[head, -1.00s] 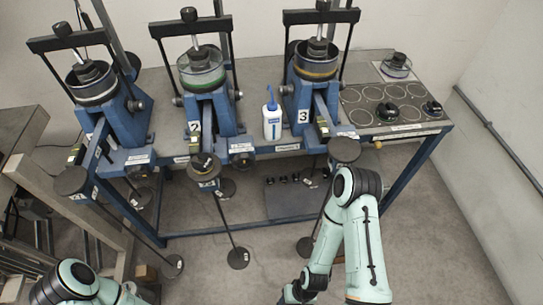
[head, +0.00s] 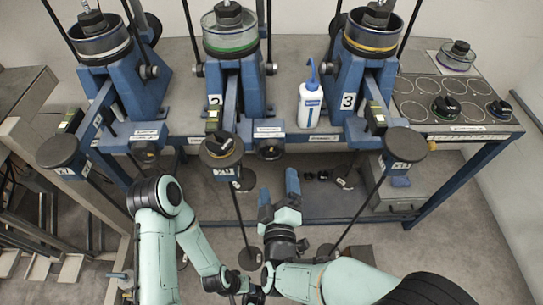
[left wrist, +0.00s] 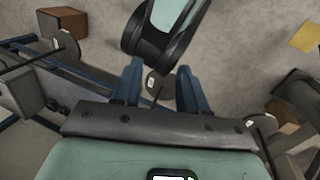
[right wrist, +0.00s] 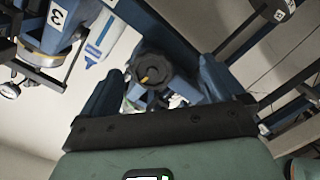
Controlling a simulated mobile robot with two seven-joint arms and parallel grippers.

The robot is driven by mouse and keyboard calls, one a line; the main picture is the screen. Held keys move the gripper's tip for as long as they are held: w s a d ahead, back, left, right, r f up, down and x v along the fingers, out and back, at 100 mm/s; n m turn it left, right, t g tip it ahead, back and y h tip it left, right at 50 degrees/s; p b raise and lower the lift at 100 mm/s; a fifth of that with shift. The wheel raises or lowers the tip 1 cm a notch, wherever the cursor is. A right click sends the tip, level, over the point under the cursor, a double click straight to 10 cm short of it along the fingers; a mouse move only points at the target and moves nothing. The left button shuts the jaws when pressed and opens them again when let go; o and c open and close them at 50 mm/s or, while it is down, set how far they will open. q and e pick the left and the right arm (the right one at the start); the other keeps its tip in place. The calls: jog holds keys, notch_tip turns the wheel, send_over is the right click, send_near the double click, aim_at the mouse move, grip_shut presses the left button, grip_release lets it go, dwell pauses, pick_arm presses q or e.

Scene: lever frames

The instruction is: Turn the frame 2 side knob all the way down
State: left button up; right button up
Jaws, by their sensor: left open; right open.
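Frame 2 (head: 254,95) is the middle blue lever frame on the bench, with a "2" label. Its black side knob (head: 270,149) sits on the front, right of the lever and below a white label. In the right wrist view a black knob with a yellow mark (right wrist: 152,70) shows beyond and between the open fingers, and it looks like this same knob. My right gripper (head: 279,197) is open and empty, below the knob and apart from it in the head view. My left gripper is low at the bottom of the head view; its open fingers (left wrist: 160,88) hold nothing.
Frame 1 (head: 130,95) stands left and frame 3 (head: 360,85) right. A white bottle (head: 310,103) stands between frames 2 and 3. Frame 2's lever end disc (head: 221,150) juts out left of the knob. Hanging rods and discs crowd the space below.

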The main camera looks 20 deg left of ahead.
aim_at(270, 155)
jog(key=shift+n+t, duration=0.3)
jog(key=shift+t, duration=0.3)
jog(key=w+a+r+b, duration=0.1)
jog(key=w, duration=0.1)
jog(key=w+a+b, duration=0.1)
jog(key=w, duration=0.2)
jog(key=w+a+r+b, duration=0.1)
jog(key=w+a+b, duration=0.1)
jog(key=w, duration=0.1)
jog(key=shift+w+r, duration=0.15)
jog(key=shift+r, duration=0.3)
jog(key=c, duration=1.3)
pick_arm(q)
jog(key=w+a+f+t, duration=0.1)
jog(key=w+a+f, duration=0.1)
jog(key=w+f, duration=0.2)
jog(key=shift+w+a+f+t+y, duration=0.4)
jog(key=shift+w, duration=0.45)
